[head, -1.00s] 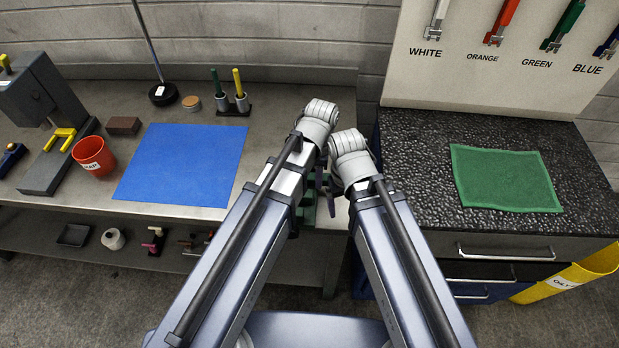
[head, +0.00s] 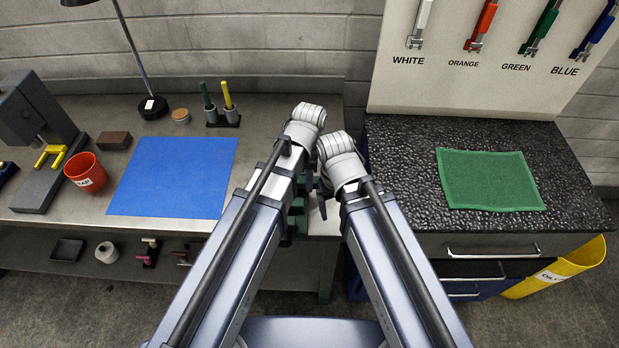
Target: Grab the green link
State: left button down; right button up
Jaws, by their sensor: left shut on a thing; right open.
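A green link (head: 540,28) with a metal forked end hangs on the pale board above its GREEN label; its top is cut off by the picture edge. My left gripper (head: 310,182) is near the bench's right end, far left of and below the link. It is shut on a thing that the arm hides. My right gripper (head: 322,206) is open beside it, pointing down, mostly hidden by its own wrist. A dark green object (head: 298,206) shows partly between the arms; I cannot tell whether a gripper touches it.
White (head: 420,22), orange (head: 482,24) and blue (head: 595,30) links hang beside the green one. A green mat (head: 490,180) lies on the speckled counter (head: 400,160). A blue mat (head: 172,178), red cup (head: 86,172) and lamp (head: 152,106) are on the left bench.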

notch_tip(320, 180, up, 15)
jog(key=p, duration=1.4)
jog(key=shift+r+p, duration=0.15)
jog(key=shift+p, duration=0.15)
